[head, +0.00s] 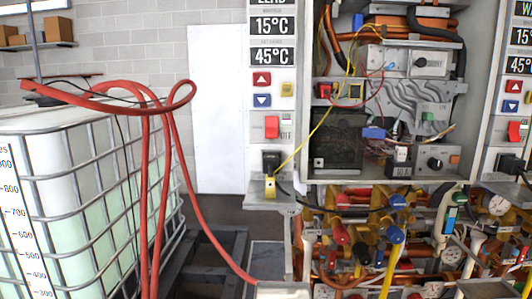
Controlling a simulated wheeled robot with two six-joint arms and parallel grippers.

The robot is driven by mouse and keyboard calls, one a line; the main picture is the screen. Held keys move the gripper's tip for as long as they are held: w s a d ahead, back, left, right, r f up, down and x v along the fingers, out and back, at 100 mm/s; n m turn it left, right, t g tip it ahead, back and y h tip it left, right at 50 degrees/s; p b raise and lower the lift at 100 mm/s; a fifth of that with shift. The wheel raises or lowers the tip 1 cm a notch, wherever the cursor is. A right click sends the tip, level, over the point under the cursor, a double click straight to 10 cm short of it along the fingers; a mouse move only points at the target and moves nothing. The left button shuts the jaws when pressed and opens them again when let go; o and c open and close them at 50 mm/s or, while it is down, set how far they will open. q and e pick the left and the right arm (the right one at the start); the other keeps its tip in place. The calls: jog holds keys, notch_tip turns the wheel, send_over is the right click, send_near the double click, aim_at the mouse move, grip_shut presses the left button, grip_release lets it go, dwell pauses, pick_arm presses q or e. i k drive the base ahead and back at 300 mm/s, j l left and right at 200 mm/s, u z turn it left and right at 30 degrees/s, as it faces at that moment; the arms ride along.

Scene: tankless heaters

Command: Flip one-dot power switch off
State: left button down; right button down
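A red rocker switch (271,127) sits on the narrow white panel left of the open heater cabinet. Lettering beside it is partly cut off and too small to read surely. A second red switch (514,131) sits on the panel at the right edge. I cannot make out dots on either one, so I cannot tell which is the one-dot switch. The on or off position of both is unclear. Neither of my grippers shows in the head view.
Above the left switch are a red up button (262,79) and a blue down button (262,100). A black socket (271,161) with a yellow plug-like piece (270,187) is below. Red hoses (147,180) hang before a caged tank (75,205). Pipes and valves crowd the lower right.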

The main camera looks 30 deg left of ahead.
aim_at(272, 123)
jog(key=i+j+u, duration=0.1)
jog(key=u, duration=1.5)
jog(key=i+l, duration=0.05)
jog(key=l, duration=0.05)
